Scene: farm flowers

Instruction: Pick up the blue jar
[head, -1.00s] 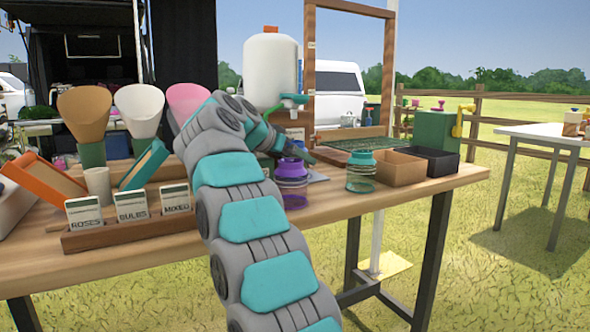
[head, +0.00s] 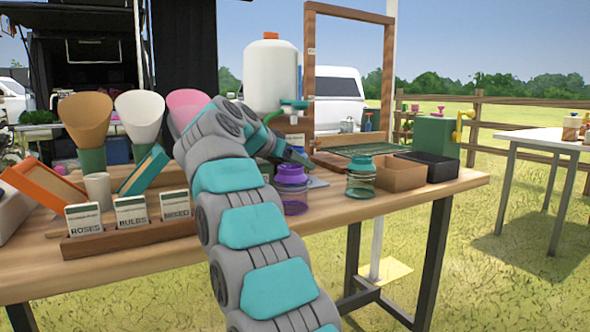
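A jar with a teal-blue lid and a see-through greenish body, the blue jar (head: 361,181), stands upright near the table's front edge, right of centre. A purple jar (head: 292,190) with a purple lid stands to its left. My gripper (head: 301,158) is behind and just above the purple jar's lid, left of the blue jar and apart from it. Its fingers are small and partly hidden, so I cannot tell whether they are open or shut. I see nothing held in it.
Brown (head: 401,173) and black (head: 434,164) open boxes stand right of the blue jar. A white dispenser (head: 270,75) and a wooden frame (head: 390,70) rise behind. Card holders (head: 130,238) and cones (head: 84,116) fill the left. The table's front right is clear.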

